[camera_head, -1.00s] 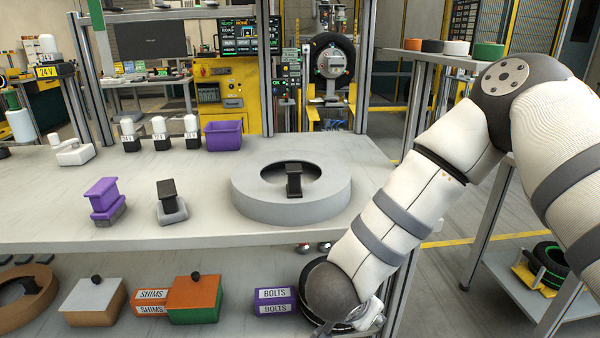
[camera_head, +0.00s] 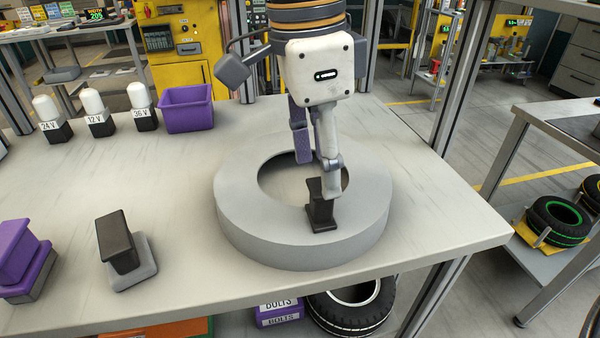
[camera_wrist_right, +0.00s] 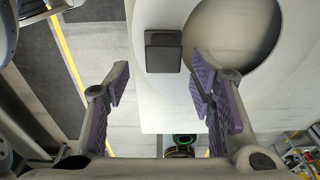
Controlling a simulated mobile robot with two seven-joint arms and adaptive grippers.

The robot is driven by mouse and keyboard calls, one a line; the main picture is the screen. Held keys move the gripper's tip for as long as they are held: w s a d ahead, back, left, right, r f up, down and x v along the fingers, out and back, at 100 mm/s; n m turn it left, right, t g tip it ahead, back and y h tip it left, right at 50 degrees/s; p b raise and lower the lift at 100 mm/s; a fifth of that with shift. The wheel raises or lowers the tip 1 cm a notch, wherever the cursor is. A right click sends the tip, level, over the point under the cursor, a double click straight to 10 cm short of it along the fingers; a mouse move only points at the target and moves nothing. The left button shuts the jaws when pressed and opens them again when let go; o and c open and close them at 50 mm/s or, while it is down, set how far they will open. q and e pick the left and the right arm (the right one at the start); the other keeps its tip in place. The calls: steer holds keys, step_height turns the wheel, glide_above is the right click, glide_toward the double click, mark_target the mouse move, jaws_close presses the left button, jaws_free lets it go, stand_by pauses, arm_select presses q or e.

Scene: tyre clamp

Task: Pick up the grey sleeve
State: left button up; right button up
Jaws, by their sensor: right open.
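The grey sleeve (camera_head: 245,225), a thick grey ring with a black handle (camera_head: 320,208) on its near rim, lies flat on the table. It also shows in the right wrist view (camera_wrist_right: 150,18), where its black handle (camera_wrist_right: 163,52) appears just beyond the space between my fingertips. My right gripper (camera_head: 315,175) points down over the sleeve, close to the handle. Its fingers are apart and nothing is between them; in the right wrist view the fingertips (camera_wrist_right: 161,72) are spread wide. In the head view one finger overlaps the handle, so contact cannot be told. My left gripper is out of view.
A black-topped block on a grey base (camera_head: 120,245) and a purple block (camera_head: 18,260) stand to the left. A purple bin (camera_head: 188,108) and voltage-labelled lamps (camera_head: 98,125) stand behind. The table's right edge is near the sleeve. Tyres (camera_head: 352,305) sit below.

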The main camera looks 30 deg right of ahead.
mark_target(320, 186)
steer(key=f, duration=0.7)
steer(key=shift+w+d+f, duration=0.1)
steer(key=shift+d+f, duration=0.1)
steer(key=shift+d, duration=0.1)
jaws_close()
